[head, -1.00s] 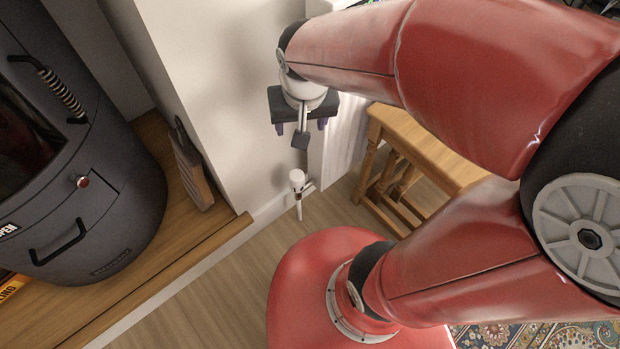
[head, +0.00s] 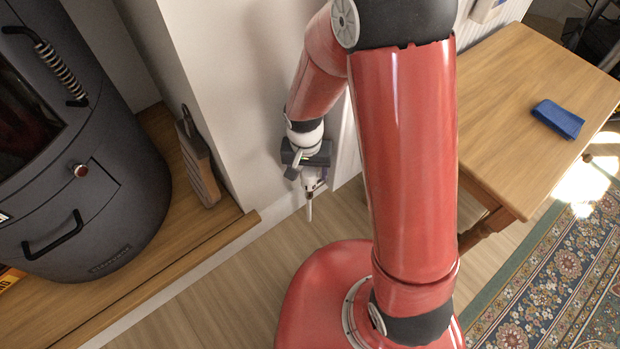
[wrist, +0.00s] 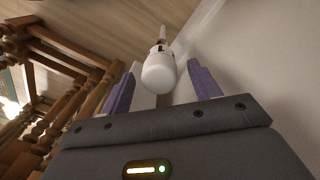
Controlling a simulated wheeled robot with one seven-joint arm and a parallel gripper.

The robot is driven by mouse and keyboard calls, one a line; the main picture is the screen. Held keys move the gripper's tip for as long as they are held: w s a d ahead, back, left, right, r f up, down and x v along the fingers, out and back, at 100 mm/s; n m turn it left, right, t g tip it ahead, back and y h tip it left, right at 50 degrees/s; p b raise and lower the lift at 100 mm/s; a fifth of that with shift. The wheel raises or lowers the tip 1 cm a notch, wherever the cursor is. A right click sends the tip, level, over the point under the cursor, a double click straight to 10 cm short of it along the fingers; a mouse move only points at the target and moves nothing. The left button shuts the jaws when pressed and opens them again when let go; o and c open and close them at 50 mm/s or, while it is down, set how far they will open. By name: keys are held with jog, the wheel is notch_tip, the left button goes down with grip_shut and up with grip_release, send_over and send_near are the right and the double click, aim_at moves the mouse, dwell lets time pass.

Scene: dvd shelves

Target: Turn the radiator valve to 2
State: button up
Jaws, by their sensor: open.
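The radiator valve has a white rounded head (wrist: 158,72) with a pale pipe beyond it in the wrist view. Its head lies between the two purple fingers of my open gripper (wrist: 164,66), with a gap visible on each side. In the head view my gripper (head: 308,172) is low by the wall, at the valve, and partly hides the valve head. The white valve pipe (head: 309,210) shows below it, near the floor. I cannot read any number or mark on the valve. The radiator (head: 347,150) is mostly hidden behind my arm.
A wooden table (head: 530,90) with a blue object (head: 558,119) stands at right; turned wooden legs (wrist: 75,110) show at left in the wrist view. A dark stove (head: 75,150) stands on a wooden ledge (head: 225,235) at left. The wall (wrist: 265,60) is close beside the right finger.

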aim_at(309, 178)
jog(key=shift+f+b, duration=0.3)
jog(key=shift+f, duration=1.65)
jog(key=c, duration=1)
jog(key=shift+n, duration=0.3)
